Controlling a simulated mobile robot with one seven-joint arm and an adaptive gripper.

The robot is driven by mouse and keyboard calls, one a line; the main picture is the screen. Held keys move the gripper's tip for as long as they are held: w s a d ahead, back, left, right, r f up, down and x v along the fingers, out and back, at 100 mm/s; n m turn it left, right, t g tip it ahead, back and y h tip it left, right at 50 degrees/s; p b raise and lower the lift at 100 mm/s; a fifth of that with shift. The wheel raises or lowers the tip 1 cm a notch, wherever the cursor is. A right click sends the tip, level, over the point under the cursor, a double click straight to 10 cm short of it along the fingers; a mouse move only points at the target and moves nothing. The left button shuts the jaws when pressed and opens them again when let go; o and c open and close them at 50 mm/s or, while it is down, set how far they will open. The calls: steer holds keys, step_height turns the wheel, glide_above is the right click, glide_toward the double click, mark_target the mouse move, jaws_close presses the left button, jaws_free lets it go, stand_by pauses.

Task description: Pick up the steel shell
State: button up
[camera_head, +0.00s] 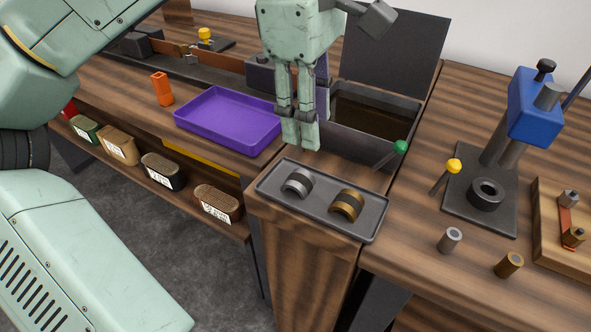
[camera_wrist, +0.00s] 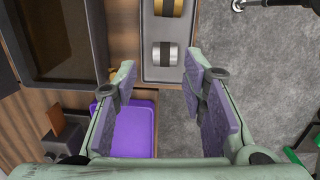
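The steel shell (camera_head: 298,182), a silver half-ring, lies arch up at the left end of a grey tray (camera_head: 322,210). A brass shell (camera_head: 346,204) lies to its right on the same tray. My gripper (camera_head: 301,138) hangs fingers down above and behind the tray, apart from the steel shell. In the wrist view my gripper (camera_wrist: 159,68) is open with nothing between its fingers. The steel shell (camera_wrist: 165,54) shows there just beyond the fingertips, and the brass shell (camera_wrist: 168,8) is cut off at the top edge.
A purple tray (camera_head: 228,120) stands left of the grey tray. An open dark box (camera_head: 370,147) with a raised lid (camera_head: 395,50) is behind it. A green-knobbed lever (camera_head: 400,147) sticks out near the box. A blue press (camera_head: 535,105) and small cylinders stand at the right.

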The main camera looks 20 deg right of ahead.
steer(key=y, duration=0.1)
glide_above(295, 177)
steer(key=f, duration=0.5)
steer(key=shift+s+d, duration=0.15)
steer(key=shift+s, duration=0.15)
steer(key=f, duration=0.4)
steer(key=shift+w+f, duration=0.35)
steer(key=shift+f+p, duration=0.3)
steer(key=shift+f, duration=0.3)
steer(key=shift+c, duration=0.5)
steer(key=c, duration=0.8)
steer(key=shift+r, duration=0.1)
